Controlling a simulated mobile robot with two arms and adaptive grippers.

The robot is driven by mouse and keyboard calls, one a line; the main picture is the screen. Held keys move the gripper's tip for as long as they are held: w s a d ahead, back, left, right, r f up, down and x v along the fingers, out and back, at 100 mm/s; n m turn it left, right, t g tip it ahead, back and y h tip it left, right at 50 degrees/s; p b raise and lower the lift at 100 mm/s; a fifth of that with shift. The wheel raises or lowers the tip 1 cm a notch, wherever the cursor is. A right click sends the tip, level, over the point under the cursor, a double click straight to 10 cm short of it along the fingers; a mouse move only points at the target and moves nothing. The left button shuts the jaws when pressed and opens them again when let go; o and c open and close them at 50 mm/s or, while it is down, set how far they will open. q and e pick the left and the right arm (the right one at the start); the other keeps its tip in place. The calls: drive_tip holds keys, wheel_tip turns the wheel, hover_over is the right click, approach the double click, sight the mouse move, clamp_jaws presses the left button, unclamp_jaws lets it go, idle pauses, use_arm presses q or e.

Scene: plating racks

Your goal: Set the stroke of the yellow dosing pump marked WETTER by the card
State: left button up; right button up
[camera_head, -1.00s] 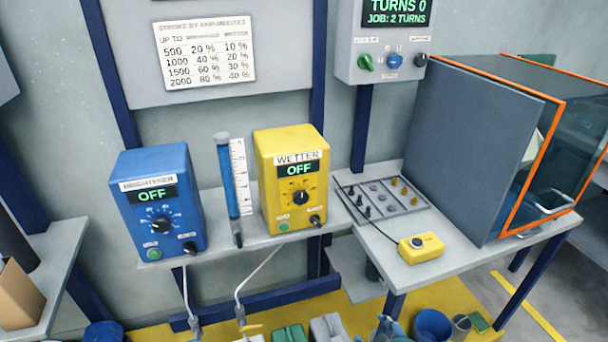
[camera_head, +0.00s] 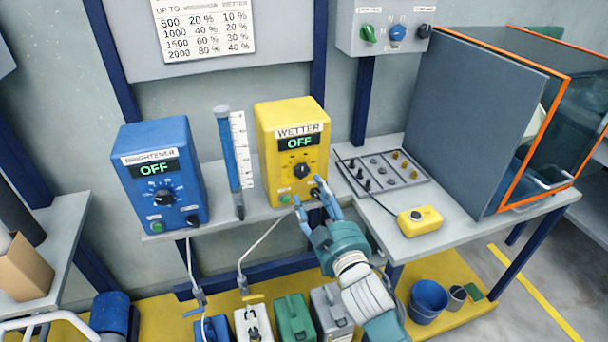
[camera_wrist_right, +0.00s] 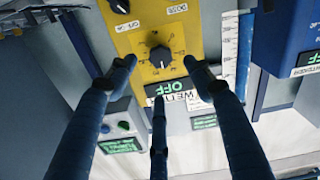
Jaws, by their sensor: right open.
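The yellow WETTER pump (camera_head: 283,125) stands on the shelf, and its display reads OFF. Its black stroke knob (camera_head: 302,171) is on the front face, with a green button and a small black knob below. In the right wrist view the stroke knob (camera_wrist_right: 160,57) lies between my fingertips, the pump appearing upside down. My right gripper (camera_head: 309,194) is open and empty in front of the pump's lower front; contact cannot be told. The card (camera_head: 205,30) hangs on the wall panel, its top cut off; its WETTER column lists 10, 20, 30 and 40 %. My left gripper is not in view.
The blue BRIGHTENER pump (camera_head: 160,175), also OFF, stands left, with a blue measuring tube (camera_head: 228,160) between the pumps. A yellow button box (camera_head: 420,221) and a plug panel (camera_head: 382,172) lie right. Several canisters (camera_head: 294,316) stand below the shelf.

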sight(303, 173)
drive_tip(key=x, duration=0.8)
drive_tip(key=shift+w+a+f, duration=0.1)
drive_tip(key=shift+w, duration=0.3)
drive_tip(key=c, duration=1.1)
drive_tip(key=shift+c, duration=0.3)
